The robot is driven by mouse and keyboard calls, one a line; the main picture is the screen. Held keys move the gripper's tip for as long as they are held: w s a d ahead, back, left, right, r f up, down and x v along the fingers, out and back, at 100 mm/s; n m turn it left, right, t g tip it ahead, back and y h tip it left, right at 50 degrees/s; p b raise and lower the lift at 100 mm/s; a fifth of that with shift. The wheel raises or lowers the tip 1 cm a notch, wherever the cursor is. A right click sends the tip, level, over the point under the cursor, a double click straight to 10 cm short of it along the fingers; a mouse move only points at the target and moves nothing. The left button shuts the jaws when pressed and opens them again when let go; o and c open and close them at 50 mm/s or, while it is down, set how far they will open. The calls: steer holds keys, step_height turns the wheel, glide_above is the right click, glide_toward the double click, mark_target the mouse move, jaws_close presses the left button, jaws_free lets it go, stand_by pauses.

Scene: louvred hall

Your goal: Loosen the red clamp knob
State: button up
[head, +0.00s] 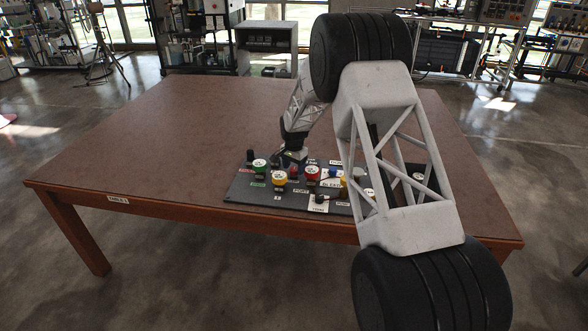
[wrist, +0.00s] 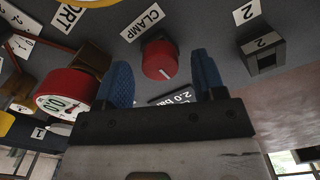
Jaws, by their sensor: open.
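The red clamp knob (wrist: 160,60) is in the upper middle of the wrist view, beside a white label (wrist: 142,24) reading CLAMP. It is round, with a pale pointer line on its face. My gripper (wrist: 162,76) is open, with one blue finger to the left of the knob and one to the right. Neither finger clearly touches it, and the remaining distance is hard to judge. In the head view my gripper (head: 291,156) is low over the back of the dark panel (head: 238,196). I cannot pick out the clamp knob there.
A red-rimmed gauge (wrist: 62,98) is close by the left finger in the wrist view. A dark block (wrist: 262,52) labelled 2 stands to the right. The panel carries several coloured gauges and labels. The brown table (head: 170,130) is bare to the left.

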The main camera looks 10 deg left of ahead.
steer(key=shift+f, duration=0.4)
steer(key=c, duration=0.9)
